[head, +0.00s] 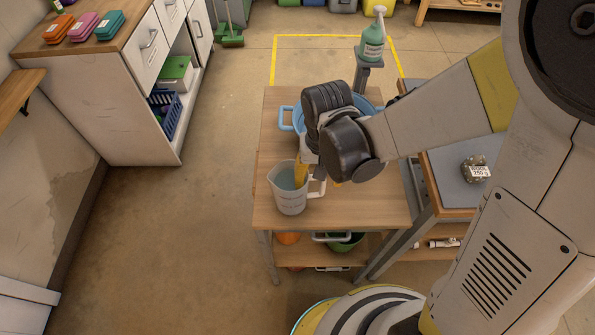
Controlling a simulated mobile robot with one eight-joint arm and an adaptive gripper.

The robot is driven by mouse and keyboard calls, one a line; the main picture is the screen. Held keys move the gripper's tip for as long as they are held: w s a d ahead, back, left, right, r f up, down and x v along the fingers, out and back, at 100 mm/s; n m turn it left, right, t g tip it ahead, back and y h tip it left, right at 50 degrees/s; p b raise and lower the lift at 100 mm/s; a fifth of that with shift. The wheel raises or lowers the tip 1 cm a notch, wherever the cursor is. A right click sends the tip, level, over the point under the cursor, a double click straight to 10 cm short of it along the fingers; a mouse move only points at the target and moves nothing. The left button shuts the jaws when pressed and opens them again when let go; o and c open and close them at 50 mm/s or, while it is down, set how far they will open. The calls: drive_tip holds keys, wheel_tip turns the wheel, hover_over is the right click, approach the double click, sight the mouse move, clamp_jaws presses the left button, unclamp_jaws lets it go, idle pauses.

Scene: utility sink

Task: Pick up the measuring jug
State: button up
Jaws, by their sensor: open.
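The measuring jug (291,197) is a translucent, whitish jug with a handle on its right side. It stands upright on the small wooden table (375,212) in the head view. My gripper (310,174) is over the table, just right of and behind the jug, close to its rim and handle. One yellowish finger shows near the jug's rim. The gripper is open. My wrist hides much of the fingers, so I cannot tell whether they touch the jug or stand around its handle.
A blue basin (287,118) sits behind my wrist on the table. A white cabinet (130,100) stands at left, with clear floor between.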

drive_tip(key=shift+r, duration=0.1)
clamp_jaws()
drive_tip(key=shift+r, duration=0.2)
